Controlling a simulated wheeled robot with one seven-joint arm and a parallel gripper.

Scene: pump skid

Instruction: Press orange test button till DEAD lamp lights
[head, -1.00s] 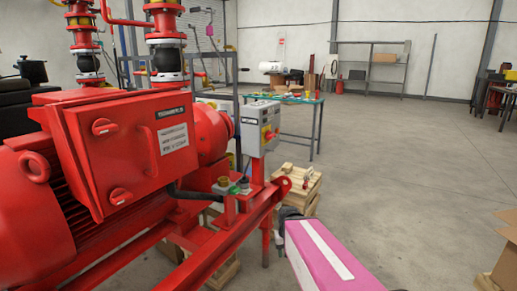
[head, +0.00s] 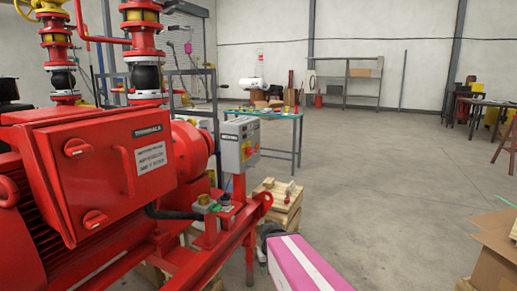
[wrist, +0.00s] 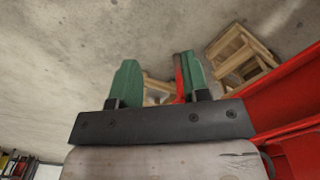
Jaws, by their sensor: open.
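A grey control box (head: 239,143) with a red and yellow switch and small coloured controls stands on a red post beside the pump skid in the head view. I cannot make out an orange test button or a DEAD lamp on it at this size. My gripper (wrist: 159,72) shows in the wrist view with two green fingers spread apart and nothing between them at the tips. It points over the concrete floor, apart from the box. In the head view my pink arm link is at the bottom, and the fingers are not visible.
The red terminal box (head: 110,165) and motor fill the left. A wooden pallet stack (head: 277,205) stands behind the skid's end; wooden pieces (wrist: 240,55) also show in the wrist view. A cardboard box (head: 495,250) is at lower right. Open floor lies to the right.

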